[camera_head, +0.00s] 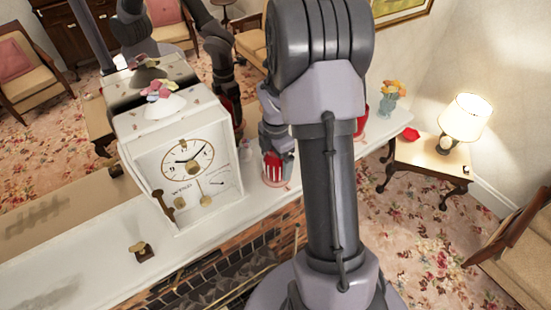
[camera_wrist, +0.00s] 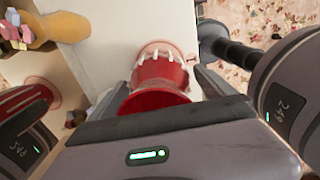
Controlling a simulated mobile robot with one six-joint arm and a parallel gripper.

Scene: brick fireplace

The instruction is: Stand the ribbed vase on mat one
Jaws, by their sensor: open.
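A red vase with pale upright streaks (camera_head: 274,166) stands upright on the white mantel, right of the clock. A thin pinkish round mat (camera_head: 276,185) shows around its foot; I cannot read which mat it is. My gripper (camera_head: 273,149) is just above and around the vase. In the wrist view the red vase (camera_wrist: 156,82) lies between the two open fingers of my gripper (camera_wrist: 163,92), with small gaps visible beside it. Another red object (camera_head: 361,121) stands farther along the mantel, partly hidden by my arm.
A white clock (camera_head: 185,165) stands close left of the vase. A small brass-topped item (camera_head: 141,251) is at the near left. A flower vase (camera_head: 389,99) stands at the mantel's far end. A lamp (camera_head: 465,125) and red item (camera_head: 411,134) are on a side table. The mirror behind repeats the scene.

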